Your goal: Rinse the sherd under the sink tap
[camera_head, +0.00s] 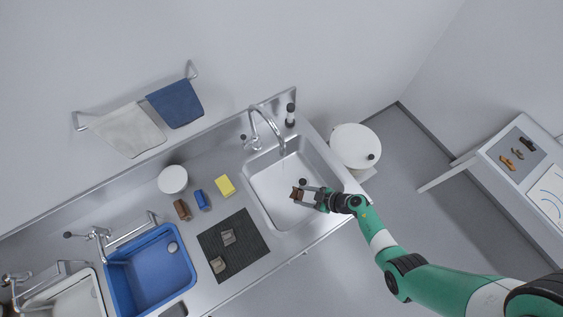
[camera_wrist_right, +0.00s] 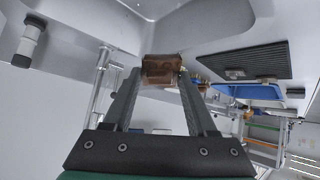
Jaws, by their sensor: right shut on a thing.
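A brown sherd (camera_head: 297,194) is held between the fingers of my right gripper (camera_head: 308,195), over the steel sink basin (camera_head: 272,178). In the right wrist view the sherd (camera_wrist_right: 161,69) sits at the fingertips of the right gripper (camera_wrist_right: 160,84), which is shut on it. The tap (camera_head: 268,126) has a curved steel spout at the back of the basin, to the upper left of the sherd in the head view. No water stream is visible from it. My left gripper is not in view.
A dark ribbed mat (camera_head: 252,259) with two sherds lies left of the sink, near a yellow sponge (camera_head: 225,185). A blue basin (camera_head: 150,270) is farther left. A white lidded bin (camera_head: 355,148) stands right of the counter. A table (camera_head: 493,174) with sherds is far right.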

